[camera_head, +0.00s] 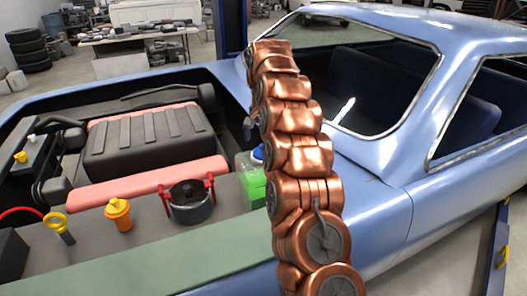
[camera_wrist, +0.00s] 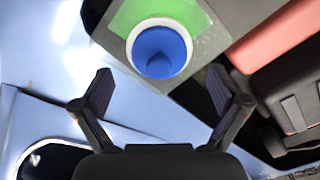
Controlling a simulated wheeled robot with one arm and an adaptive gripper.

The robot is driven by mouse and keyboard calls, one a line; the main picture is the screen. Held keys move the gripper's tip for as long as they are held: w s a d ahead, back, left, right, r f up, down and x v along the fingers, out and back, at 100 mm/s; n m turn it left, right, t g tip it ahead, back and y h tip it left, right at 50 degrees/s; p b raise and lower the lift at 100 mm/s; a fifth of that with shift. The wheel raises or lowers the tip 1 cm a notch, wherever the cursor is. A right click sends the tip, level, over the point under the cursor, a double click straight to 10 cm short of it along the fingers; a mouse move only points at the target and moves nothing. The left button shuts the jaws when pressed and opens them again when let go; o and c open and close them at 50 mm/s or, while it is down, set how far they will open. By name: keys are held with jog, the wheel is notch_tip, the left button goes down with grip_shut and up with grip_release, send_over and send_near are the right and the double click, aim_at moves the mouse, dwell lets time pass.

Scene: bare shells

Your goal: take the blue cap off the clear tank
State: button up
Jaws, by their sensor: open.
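The clear tank (camera_head: 251,188) stands in the engine bay, with green liquid showing low in it. Its blue cap (camera_head: 257,153) sits on top, partly hidden behind my copper arm. In the wrist view the round blue cap (camera_wrist: 158,47) is seen from above, ringed by a pale rim, on the tank's green and grey top (camera_wrist: 200,17). My gripper (camera_wrist: 160,86) is open and empty. Its two dark fingers are spread wide, and the cap appears just above the gap between the fingertips. The height left between them is hard to tell. In the head view my gripper is mostly hidden behind my arm.
A black reservoir with red handles (camera_head: 189,201) stands left of the tank, then an orange cap (camera_head: 118,213) and a yellow-ringed dipstick (camera_head: 59,226). The black and red engine cover (camera_head: 145,140) lies behind. The blue car body (camera_head: 375,205) rises at the right.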

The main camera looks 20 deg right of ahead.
aim_at(257, 153)
jog(key=shift+f+p, duration=0.45)
jog(key=shift+f, duration=1)
jog(key=c, duration=1.2)
jog(key=shift+r, duration=0.15)
